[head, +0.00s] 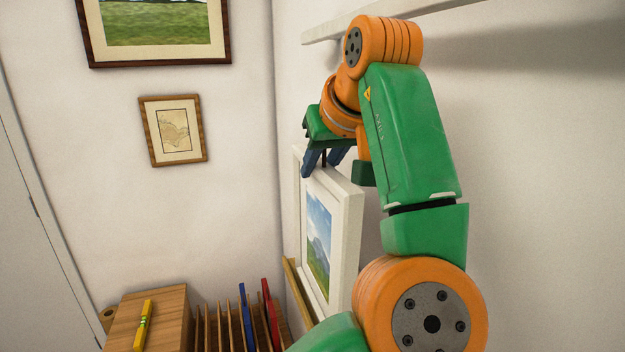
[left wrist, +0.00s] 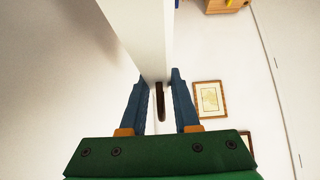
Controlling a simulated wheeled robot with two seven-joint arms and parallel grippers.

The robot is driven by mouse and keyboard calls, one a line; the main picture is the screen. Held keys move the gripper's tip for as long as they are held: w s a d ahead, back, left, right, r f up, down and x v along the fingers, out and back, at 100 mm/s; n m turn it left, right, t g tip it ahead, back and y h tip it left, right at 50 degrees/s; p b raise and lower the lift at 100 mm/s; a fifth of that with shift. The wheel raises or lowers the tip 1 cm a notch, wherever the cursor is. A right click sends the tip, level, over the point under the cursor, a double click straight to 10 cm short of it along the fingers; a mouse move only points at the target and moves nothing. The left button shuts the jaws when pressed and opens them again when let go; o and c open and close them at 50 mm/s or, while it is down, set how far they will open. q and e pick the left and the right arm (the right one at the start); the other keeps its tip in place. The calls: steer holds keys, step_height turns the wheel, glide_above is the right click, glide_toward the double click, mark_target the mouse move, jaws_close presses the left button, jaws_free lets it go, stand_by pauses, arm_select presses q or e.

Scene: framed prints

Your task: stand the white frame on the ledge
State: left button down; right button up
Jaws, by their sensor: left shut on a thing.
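The white frame (head: 347,230) holds a landscape print with blue sky and a green field. In the left wrist view, the white frame (left wrist: 149,40) runs up from between the blue fingers (left wrist: 158,95), with a small dark brown piece there too. The white ledge (head: 440,16) runs along the right wall at the top of the head view, above the frame. My right gripper is not in view.
A wooden slotted rack (head: 204,325) with a blue and a red item stands low, beside a wooden box (head: 165,312) bearing a yellow level (head: 144,325). A framed map (head: 173,130) and a dark-framed landscape (head: 155,57) hang on the left wall.

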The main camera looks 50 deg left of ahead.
mark_target(331, 175)
arm_select(q)
steer(key=shift+w+a+f+p, duration=0.15)
steer(key=shift+a+p, duration=0.15)
steer(key=shift+s+d, duration=0.15)
steer(key=shift+s, duration=0.1)
steer(key=c, duration=0.6)
jaws_free()
steer(key=shift+d, duration=0.15)
steer(key=shift+c, duration=0.2)
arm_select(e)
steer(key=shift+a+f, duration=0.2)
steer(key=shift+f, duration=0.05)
arm_select(q)
steer(key=shift+r, duration=0.3)
steer(key=p+v, duration=0.1)
steer(key=v, duration=0.6)
steer(key=shift+s+d+r, duration=0.1)
steer(key=shift+s+d, duration=0.05)
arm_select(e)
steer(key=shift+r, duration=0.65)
